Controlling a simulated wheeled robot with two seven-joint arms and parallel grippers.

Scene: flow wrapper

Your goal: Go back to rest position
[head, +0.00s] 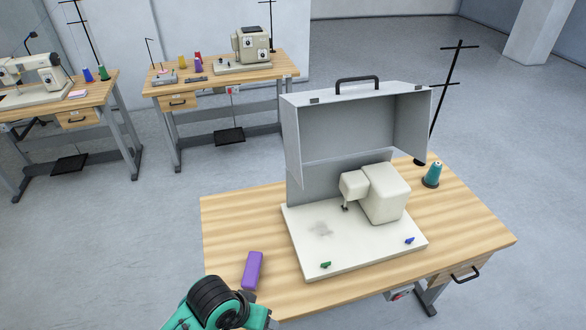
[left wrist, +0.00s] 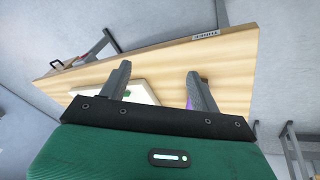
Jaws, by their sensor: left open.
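My left gripper (left wrist: 160,88) shows in the left wrist view with its two fingers spread wide and nothing between them but table top. In the head view my left arm comes in at the bottom, and its gripper end is near the front left edge of the wooden table (head: 228,222), close to a purple block (head: 252,270). The block lies on the table left of the machine base; a sliver of purple (left wrist: 189,103) shows beside a finger in the wrist view. My right gripper is not in view.
A cream machine (head: 385,192) on a white base (head: 310,240) stands under an open grey cover (head: 365,125). A teal thread spool (head: 432,175) and a black stand (head: 443,95) are at the right. Two other sewing tables (head: 215,82) stand behind. Floor between is clear.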

